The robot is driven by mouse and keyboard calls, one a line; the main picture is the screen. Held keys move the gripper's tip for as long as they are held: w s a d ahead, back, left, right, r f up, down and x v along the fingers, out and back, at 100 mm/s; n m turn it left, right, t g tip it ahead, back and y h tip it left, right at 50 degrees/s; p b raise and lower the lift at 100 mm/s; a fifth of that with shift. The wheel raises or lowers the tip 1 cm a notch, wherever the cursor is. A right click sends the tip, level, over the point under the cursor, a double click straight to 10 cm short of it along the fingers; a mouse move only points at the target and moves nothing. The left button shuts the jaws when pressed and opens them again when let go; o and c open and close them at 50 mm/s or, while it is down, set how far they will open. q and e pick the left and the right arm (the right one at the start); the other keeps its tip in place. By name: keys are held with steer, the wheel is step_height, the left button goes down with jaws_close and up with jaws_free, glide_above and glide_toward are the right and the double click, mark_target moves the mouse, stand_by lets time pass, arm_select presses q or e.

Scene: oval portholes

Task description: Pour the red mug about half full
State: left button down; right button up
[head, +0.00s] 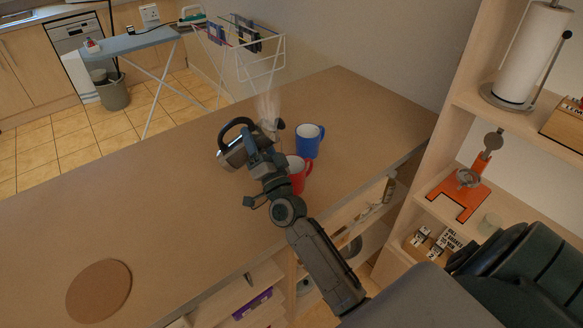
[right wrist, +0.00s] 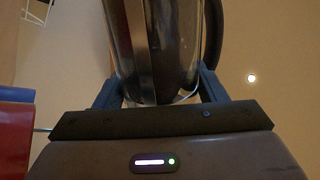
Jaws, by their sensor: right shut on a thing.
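A steel kettle (head: 232,156) with a black handle is over the counter, held in my right gripper (head: 256,150). In the right wrist view the kettle body (right wrist: 150,50) sits between the two fingers (right wrist: 158,92). Pale steam rises near its spout end. The red mug (head: 299,181) stands upright on the counter, just right of the gripper and partly hidden by it; its red side also shows at the left edge of the right wrist view (right wrist: 14,145). The mug's liquid level cannot be made out, and no stream is visible. My left gripper is not in view.
A blue mug (head: 308,143) stands just behind the red mug. A round brown mat (head: 99,291) lies at the counter's near left. Shelves (head: 495,120) with a paper roll (head: 531,52) rise at the right. The counter's left and middle are clear.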

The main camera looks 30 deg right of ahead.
steer(key=shift+m+b, duration=0.3)
steer(key=shift+s+d+r+m+h+b, duration=0.1)
steer(key=shift+r+m+h+b, duration=0.25)
steer(key=shift+m+h, duration=0.5)
steer(key=shift+d+r+m+h+b, duration=0.15)
steer(key=shift+m+h+b, duration=0.4)
steer(key=shift+m, duration=0.4)
steer(key=shift+s+a+r+m+h+b, duration=0.1)
steer(key=shift+r+m+h+b, duration=0.2)
steer(key=shift+m+h, duration=0.55)
stand_by(1.1)
